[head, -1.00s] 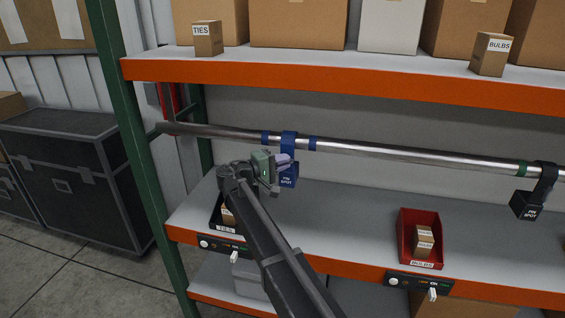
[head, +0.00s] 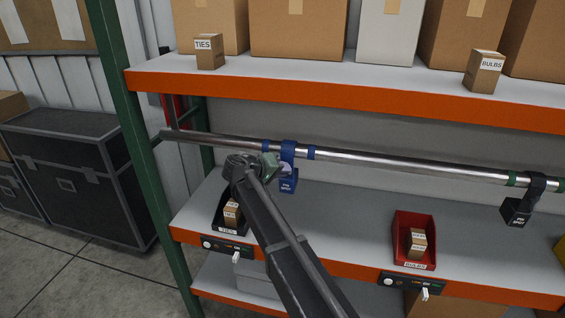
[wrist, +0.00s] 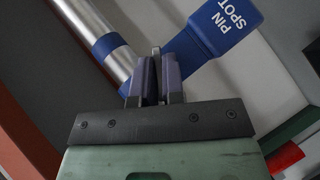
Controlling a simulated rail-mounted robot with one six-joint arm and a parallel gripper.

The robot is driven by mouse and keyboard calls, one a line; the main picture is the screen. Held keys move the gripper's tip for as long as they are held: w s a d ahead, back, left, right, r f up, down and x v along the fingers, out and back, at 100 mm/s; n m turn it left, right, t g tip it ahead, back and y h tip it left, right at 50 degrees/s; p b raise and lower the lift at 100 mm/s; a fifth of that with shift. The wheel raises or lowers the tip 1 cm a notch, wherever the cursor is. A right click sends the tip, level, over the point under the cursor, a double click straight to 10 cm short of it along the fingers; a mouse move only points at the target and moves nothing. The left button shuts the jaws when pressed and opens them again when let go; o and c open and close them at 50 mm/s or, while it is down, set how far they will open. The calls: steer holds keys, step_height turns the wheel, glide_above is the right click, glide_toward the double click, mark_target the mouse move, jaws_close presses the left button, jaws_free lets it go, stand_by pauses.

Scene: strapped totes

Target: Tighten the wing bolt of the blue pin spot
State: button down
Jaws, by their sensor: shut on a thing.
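The blue pin spot (head: 288,184) hangs by its blue clamp (head: 288,149) from the metal pipe, between two blue bands. It also shows in the wrist view (wrist: 222,28), its label turned. My gripper (head: 284,172) is at the near side of the clamp, just above the lamp's body. In the wrist view my gripper's two purple fingers (wrist: 156,72) are closed together on the wing bolt (wrist: 156,50), of which only a thin grey tip shows between them. The rest of the bolt is hidden by the fingers.
The pipe (head: 400,161) runs under the upper shelf's orange beam (head: 340,96). A black lamp (head: 516,211) hangs by a green band at the right. A black TIES bin (head: 217,223) and a red BULBS bin (head: 430,256) stand on the lower shelf. A green post rises at the left.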

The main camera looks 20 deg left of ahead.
steer(key=m+y+p, duration=0.1)
steer(key=g+y+p, duration=0.1)
steer(key=m+y+p, duration=0.1)
steer(key=y, duration=0.1)
steer(key=shift+d+r+m+g+p, duration=0.2)
steer(key=shift+r+m+g+p, duration=0.1)
steer(key=shift+p, duration=0.1)
steer(key=m+y, duration=0.1)
steer(key=y, duration=0.1)
steer(key=m+y+p, duration=0.1)
steer(key=y, duration=0.1)
steer(key=shift+d+f+g, duration=0.1)
steer(key=shift+f+g, duration=0.1)
steer(key=shift+g, duration=0.2)
steer(key=shift+m+y, duration=0.3)
steer(key=c, duration=1.3)
jaws_free()
steer(key=shift+o, duration=0.2)
steer(key=s+d+r+p, duration=0.2)
steer(key=s, duration=1.2)
steer(key=shift+r, duration=0.1)
